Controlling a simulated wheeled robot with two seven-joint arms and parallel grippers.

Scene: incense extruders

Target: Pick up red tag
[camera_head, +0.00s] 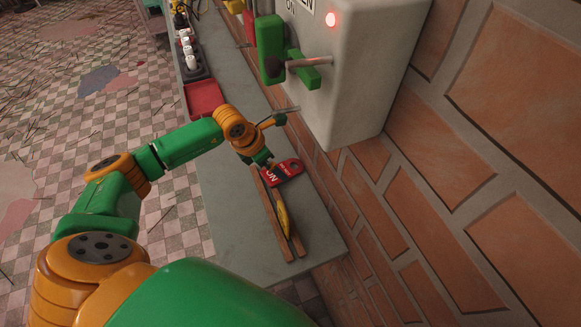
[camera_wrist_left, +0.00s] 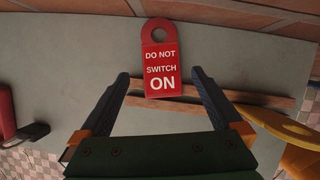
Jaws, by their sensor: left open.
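The red tag (camera_head: 287,168) lies on the grey bench (camera_head: 225,215), by the far end of two wooden strips (camera_head: 264,207). In the left wrist view the tag (camera_wrist_left: 161,70) reads "DO NOT SWITCH ON" and has a round hole at its far end. Its near end lies in front of the wooden strips, between the fingertips as seen from the wrist. My left gripper (camera_head: 265,163) is open and empty beside the tag. In the left wrist view its fingers (camera_wrist_left: 160,76) stand apart on both sides of the tag, with no contact visible. My right gripper is in neither view.
A yellow curved object (camera_head: 283,214) lies on the wooden strips. A grey box (camera_head: 350,75) with a green handle (camera_head: 271,48) and a lit red lamp (camera_head: 331,19) is on the brick wall. A red tray (camera_head: 204,98) and a dark rack with white items (camera_head: 190,58) stand farther along the bench.

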